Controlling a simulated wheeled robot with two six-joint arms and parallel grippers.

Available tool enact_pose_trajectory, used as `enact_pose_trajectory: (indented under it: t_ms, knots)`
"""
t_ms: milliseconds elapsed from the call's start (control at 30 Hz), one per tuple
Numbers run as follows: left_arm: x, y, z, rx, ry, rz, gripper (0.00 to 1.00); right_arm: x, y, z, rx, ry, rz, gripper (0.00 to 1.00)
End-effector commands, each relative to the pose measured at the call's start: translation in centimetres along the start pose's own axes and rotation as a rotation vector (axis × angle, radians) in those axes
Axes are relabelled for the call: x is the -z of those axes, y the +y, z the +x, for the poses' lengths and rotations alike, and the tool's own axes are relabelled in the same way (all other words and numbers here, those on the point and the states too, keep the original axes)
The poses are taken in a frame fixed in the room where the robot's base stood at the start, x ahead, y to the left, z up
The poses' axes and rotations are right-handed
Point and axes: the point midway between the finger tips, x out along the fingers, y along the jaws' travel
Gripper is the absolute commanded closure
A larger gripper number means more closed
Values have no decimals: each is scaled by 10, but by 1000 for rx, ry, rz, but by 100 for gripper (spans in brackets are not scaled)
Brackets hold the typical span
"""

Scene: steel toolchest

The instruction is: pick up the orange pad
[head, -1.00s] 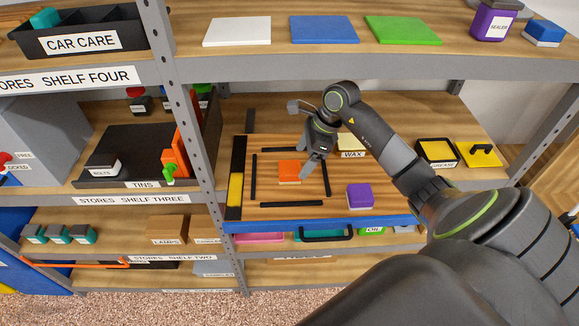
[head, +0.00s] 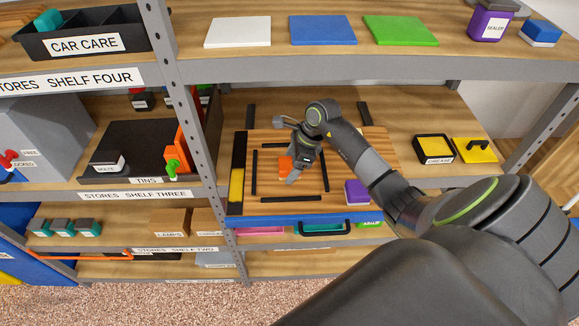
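The orange pad (head: 285,166) lies on a wooden board inside a frame of thin black strips, on the middle shelf. My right gripper (head: 293,174) points down right at the pad and covers its right part. One pale fingertip shows at the pad's lower right. The other finger is hidden, so I cannot tell whether the gripper is open or whether it touches the pad. My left gripper is out of view.
A purple block (head: 357,192) sits on the board to the right of the strips. A black and yellow bar (head: 237,175) runs along the board's left edge. A grey upright (head: 192,120) stands further left, and the shelf above overhangs the back.

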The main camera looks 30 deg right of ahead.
Motion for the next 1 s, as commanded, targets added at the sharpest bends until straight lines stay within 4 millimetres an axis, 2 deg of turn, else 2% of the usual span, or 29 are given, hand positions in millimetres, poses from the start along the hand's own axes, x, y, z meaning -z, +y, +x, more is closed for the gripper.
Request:
enact_pose_trajectory:
  t_ms: [33, 300, 667, 933, 967, 1000]
  knots:
    - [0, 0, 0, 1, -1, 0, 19, 0, 0, 0, 0, 0, 0, 37]
    - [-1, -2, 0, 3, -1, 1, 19, 0, 0, 0, 0, 0, 0, 72]
    - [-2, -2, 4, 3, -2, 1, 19, -1, -1, -4, 2, 0, -1, 73]
    - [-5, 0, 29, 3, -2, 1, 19, -11, -2, -28, 7, 0, -5, 73]
    - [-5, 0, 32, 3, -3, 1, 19, -8, -1, -32, 5, 3, -3, 73]
    - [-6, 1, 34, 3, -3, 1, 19, 2, -1, -34, 4, 7, 1, 73]
